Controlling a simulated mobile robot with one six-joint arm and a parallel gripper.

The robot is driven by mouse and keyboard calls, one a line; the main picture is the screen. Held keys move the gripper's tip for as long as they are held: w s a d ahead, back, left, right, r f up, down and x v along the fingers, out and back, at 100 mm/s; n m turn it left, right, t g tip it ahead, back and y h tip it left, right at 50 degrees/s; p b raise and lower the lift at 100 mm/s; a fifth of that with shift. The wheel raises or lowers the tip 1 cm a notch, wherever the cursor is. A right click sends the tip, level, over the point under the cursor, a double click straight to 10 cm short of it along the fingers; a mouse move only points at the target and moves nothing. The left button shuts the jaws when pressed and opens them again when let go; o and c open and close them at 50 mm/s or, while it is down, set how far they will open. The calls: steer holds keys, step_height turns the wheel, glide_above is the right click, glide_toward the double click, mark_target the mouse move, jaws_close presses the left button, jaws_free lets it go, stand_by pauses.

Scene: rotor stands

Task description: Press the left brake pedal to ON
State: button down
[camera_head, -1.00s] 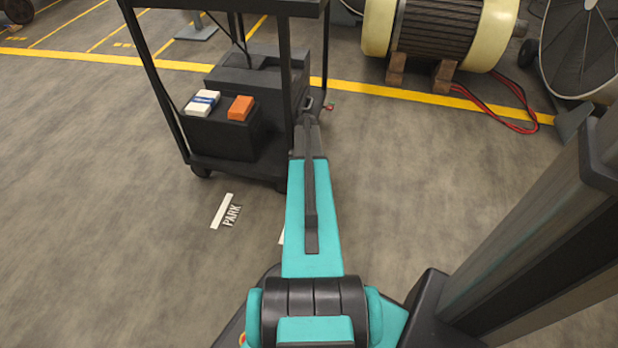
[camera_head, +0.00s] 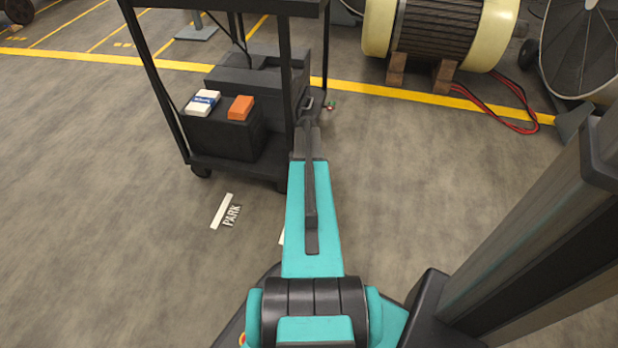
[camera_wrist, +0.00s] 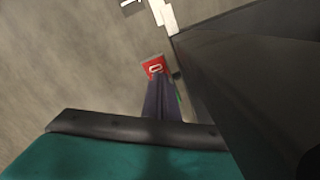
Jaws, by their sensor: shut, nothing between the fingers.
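A small brake pedal (camera_wrist: 155,67) shows in the wrist view with a red face and a white mark on it. A sliver of green (camera_wrist: 179,96) shows beside my fingers, lower right of the red face. My gripper (camera_wrist: 160,80) is shut and empty, and its dark fingers reach over the lower edge of the red face. I cannot tell whether they touch it. In the head view, a small red and green pedal (camera_head: 331,106) shows just right of the cart, past the end of my arm. I cannot tell how far the pedal is tilted.
The black cart (camera_head: 228,170) stands left of my arm, carrying a white box (camera_head: 202,103) and an orange block (camera_head: 240,107). Its dark side (camera_wrist: 250,80) fills the right of the wrist view. A large motor (camera_head: 437,30) on wooden blocks stands behind right. Floor marked PARK is clear at left.

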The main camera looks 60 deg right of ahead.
steer(key=shift+f, duration=0.6)
stand_by(0.7)
steer(key=shift+r, duration=0.1)
steer(key=shift+r+p, duration=2.55)
steer(key=shift+r, duration=0.85)
steer(key=shift+s, duration=0.1)
